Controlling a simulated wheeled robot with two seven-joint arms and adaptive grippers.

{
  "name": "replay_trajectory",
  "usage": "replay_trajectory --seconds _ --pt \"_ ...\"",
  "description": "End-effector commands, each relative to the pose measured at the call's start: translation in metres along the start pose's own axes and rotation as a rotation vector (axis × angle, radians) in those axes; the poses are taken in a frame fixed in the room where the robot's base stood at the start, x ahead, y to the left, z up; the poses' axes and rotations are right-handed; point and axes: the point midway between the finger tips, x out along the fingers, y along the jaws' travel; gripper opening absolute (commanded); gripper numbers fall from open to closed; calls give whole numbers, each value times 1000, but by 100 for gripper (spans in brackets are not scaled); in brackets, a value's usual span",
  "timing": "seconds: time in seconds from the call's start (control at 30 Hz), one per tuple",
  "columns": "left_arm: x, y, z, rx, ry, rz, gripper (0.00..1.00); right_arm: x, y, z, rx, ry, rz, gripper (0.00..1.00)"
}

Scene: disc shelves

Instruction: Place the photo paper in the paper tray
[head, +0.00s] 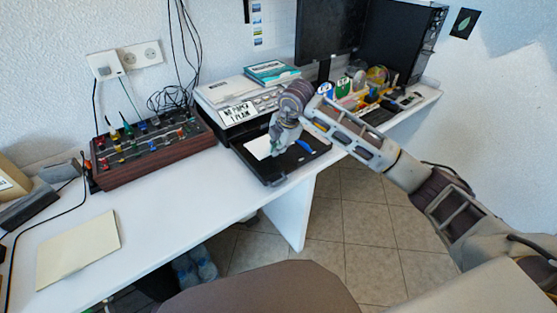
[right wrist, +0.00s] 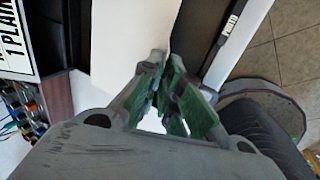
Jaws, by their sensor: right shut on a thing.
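The photo paper, a small white sheet (head: 257,147), is in my right gripper (head: 280,146). It lies over the left part of the black paper tray (head: 273,180), which juts out from the front of the printer. I cannot tell whether the sheet touches the tray floor. In the right wrist view, the white sheet (right wrist: 130,40) runs up from between the green-padded fingers of the right gripper (right wrist: 163,85), which are shut on it. The gripper hides part of the sheet and tray. My left gripper is not in view.
The printer (head: 212,97) carries a sign and a teal box (head: 272,71). A blue piece (head: 304,145) lies in the tray's right part. A wooden tool rack (head: 155,155) stands left. A cream sheet (head: 78,250) lies on the clear white desk (head: 170,220). A monitor (head: 328,30) stands behind.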

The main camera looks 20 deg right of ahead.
Motion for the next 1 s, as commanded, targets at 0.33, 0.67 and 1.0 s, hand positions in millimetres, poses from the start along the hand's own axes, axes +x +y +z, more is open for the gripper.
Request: replay_trajectory --seconds 0.33,0.67,1.0 --pt "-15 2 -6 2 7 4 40 20 -7 0 -1 0 0 0" --pt "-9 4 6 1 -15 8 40 25 -10 0 0 0 -2 0" --pt "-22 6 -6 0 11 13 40 54 -20 0 0 0 -1 0"
